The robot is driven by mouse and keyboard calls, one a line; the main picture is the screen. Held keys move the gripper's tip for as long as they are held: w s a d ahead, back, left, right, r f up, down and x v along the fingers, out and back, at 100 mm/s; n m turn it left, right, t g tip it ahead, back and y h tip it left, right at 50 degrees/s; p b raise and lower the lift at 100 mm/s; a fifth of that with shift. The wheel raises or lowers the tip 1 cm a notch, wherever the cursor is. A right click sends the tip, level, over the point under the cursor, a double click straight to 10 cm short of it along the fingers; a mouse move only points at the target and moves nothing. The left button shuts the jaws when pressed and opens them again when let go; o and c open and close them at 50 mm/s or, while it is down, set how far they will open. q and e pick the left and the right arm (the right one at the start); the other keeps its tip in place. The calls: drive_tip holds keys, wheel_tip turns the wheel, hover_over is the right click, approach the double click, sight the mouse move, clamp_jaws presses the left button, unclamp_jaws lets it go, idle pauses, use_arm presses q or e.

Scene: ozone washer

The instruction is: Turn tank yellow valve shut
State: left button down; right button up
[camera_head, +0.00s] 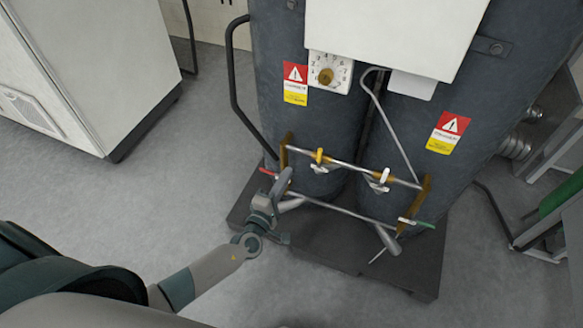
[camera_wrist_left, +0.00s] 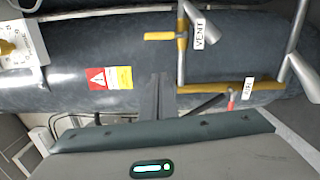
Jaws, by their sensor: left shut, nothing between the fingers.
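The yellow valve handle (camera_head: 319,156) sits on the thin horizontal pipe in front of the two dark tanks (camera_head: 330,120). In the left wrist view the yellow valve handle (camera_wrist_left: 164,36) lies across the picture, beside a tag reading VENT (camera_wrist_left: 199,33). My left gripper (camera_head: 285,180) is in front of the left tank, below and left of the yellow handle. Its fingers (camera_wrist_left: 158,92) are shut and empty, apart from the handle. My right gripper is not in view.
A red handle (camera_head: 267,171) is close to my left gripper. A green handle (camera_head: 417,223) is at the pipework's lower right. A white cabinet (camera_head: 90,70) stands at left. Grey floor (camera_head: 190,165) is clear between cabinet and tanks. A black curved bar (camera_head: 235,90) flanks the left tank.

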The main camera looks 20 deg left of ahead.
use_arm(q)
drive_tip(key=shift+s+a, duration=0.1)
drive_tip(key=shift+s, duration=1.05)
drive_tip(key=shift+f, duration=0.1)
drive_tip(key=s+a+f+n+g+y, duration=0.1)
drive_tip(key=s+f+n+g, duration=0.4)
drive_tip(key=f+n, duration=0.6)
drive_tip(key=s+f+n+g, duration=0.2)
drive_tip(key=s+f+n, duration=0.4)
drive_tip(key=f+n, duration=0.6)
drive_tip(key=s+d+f+n+g, duration=0.2)
drive_tip(key=s+f+n, duration=0.5)
drive_tip(key=s+n, duration=0.3)
drive_tip(key=s+d+f+n+g+h, duration=0.1)
drive_tip(key=s+f+n, duration=0.6)
drive_tip(key=n, duration=1.1)
drive_tip(key=s+d+g, duration=0.1)
drive_tip(key=s+d, duration=0.1)
drive_tip(key=shift+s+d, duration=0.25)
drive_tip(key=shift+s, duration=0.15)
